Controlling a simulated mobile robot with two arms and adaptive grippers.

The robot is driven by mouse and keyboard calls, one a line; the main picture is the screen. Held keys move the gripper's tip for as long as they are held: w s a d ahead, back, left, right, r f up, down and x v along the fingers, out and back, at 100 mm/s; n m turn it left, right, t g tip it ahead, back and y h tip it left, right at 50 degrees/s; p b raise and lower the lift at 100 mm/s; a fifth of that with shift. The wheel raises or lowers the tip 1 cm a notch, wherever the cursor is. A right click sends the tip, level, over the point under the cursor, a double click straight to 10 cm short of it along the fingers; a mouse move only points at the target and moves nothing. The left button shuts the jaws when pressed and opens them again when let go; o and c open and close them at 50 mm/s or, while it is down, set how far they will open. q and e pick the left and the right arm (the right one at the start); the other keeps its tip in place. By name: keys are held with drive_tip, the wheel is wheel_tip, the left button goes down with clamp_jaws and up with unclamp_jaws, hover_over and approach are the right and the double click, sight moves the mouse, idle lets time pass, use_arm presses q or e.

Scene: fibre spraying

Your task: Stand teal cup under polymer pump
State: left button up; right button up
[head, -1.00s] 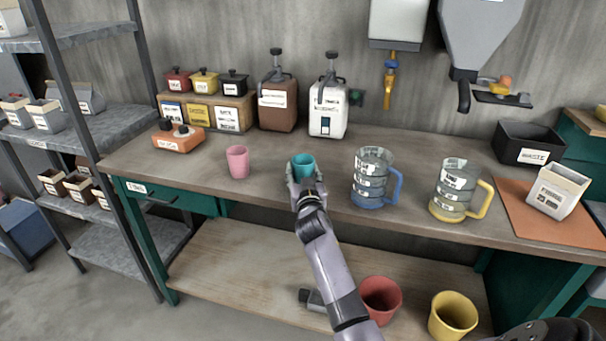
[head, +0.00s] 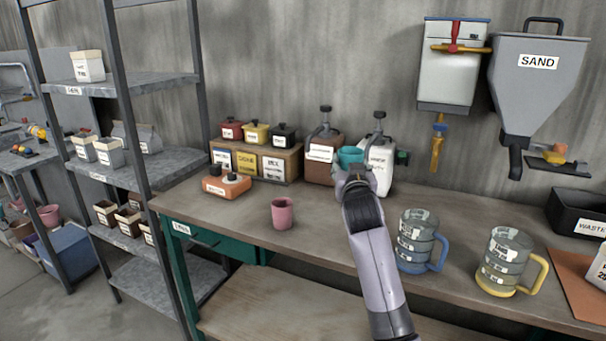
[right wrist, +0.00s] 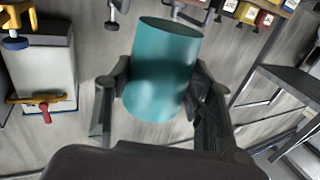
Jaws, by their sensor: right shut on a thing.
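The teal cup (head: 350,155) is held in my right gripper (head: 353,175). The gripper is shut on it, with a finger on each side of the cup in the right wrist view (right wrist: 162,75). In the head view the cup appears raised above the worktop, in front of the gap between two pump containers. One is a brown pump container (head: 320,172) and the other is a white pump container (head: 382,178). Their labels are too small to read surely, so I cannot tell which is polymer. The cup and gripper partly cover both. My left gripper is out of view.
A pink cup (head: 283,213) stands on the workbench (head: 240,252). A blue-handled jug (head: 415,240) and a yellow-handled jug (head: 507,262) stand to the right. An orange box (head: 227,185) and small lidded pots sit at the left. A sand hopper (head: 530,90) hangs on the wall.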

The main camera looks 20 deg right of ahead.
drive_tip(key=s+a+f+n+t+y, duration=0.2)
drive_tip(key=s+a+f+n+y, duration=0.3)
drive_tip(key=s+a+f, duration=1.25)
drive_tip(key=s+a+f+y, duration=0.1)
drive_tip(key=s+a, duration=0.2)
drive_tip(key=s, duration=0.4)
drive_tip(key=s+a+f+y, duration=0.1)
drive_tip(key=s+a+y, duration=0.1)
drive_tip(key=s, duration=0.5)
drive_tip(key=shift+s+a, duration=0.15)
drive_tip(key=shift+a, duration=0.5)
